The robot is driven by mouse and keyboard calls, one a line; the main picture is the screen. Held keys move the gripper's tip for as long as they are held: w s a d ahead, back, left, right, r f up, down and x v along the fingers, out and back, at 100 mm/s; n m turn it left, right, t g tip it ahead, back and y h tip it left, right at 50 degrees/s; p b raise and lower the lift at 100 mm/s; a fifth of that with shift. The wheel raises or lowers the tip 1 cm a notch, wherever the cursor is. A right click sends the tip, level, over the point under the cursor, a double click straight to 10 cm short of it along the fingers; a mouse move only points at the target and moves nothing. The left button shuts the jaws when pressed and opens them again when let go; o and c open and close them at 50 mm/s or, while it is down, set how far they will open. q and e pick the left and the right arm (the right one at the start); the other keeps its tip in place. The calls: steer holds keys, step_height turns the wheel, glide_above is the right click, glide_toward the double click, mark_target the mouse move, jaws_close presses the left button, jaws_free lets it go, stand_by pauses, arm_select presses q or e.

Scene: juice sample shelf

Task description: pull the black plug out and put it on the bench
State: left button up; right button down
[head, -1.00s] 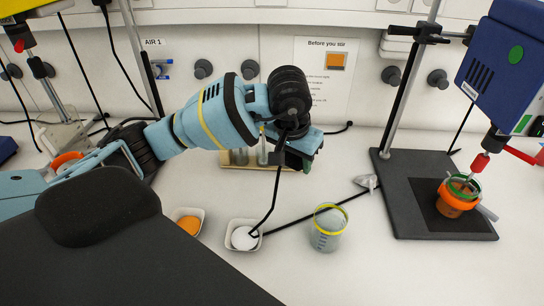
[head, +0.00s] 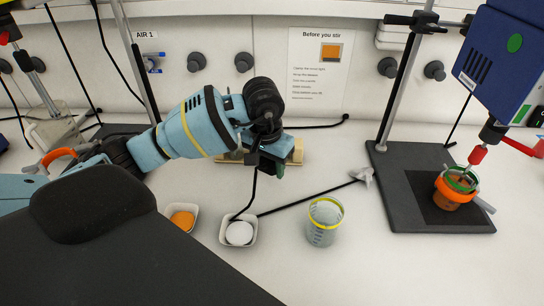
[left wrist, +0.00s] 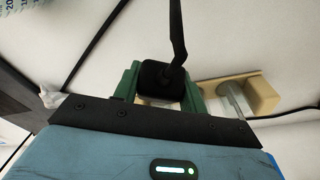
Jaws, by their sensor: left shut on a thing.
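My left gripper (head: 268,170) is low over the bench (head: 290,265), in front of a small pale wooden rack (head: 297,150). In the left wrist view its green fingers (left wrist: 160,95) are shut on the black plug (left wrist: 158,75), one on each side. A black cable (left wrist: 177,30) runs from the plug. In the head view the plug is hidden by the gripper, and its cable (head: 245,205) hangs down to the bench. The plug is away from the wall; I cannot tell whether it touches the bench. My right gripper is not in view.
A white dish with white powder (head: 239,233), a dish with orange powder (head: 183,216) and a yellow-rimmed beaker (head: 324,222) stand in front. A stirrer stand (head: 400,215) is at right. Round grey fittings (head: 243,62) line the wall. Bench is clear at front right.

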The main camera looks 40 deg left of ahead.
arm_select(q)
steer(key=shift+f+b, duration=0.3)
steer(key=shift+f, duration=0.9)
steer(key=o, duration=1.2)
steer(key=shift+o, duration=0.2)
steer(key=shift+s+r, duration=0.25)
steer(key=shift+r, duration=1.7)
steer(key=shift+s+r, duration=0.2)
steer(key=shift+r, duration=1.75)
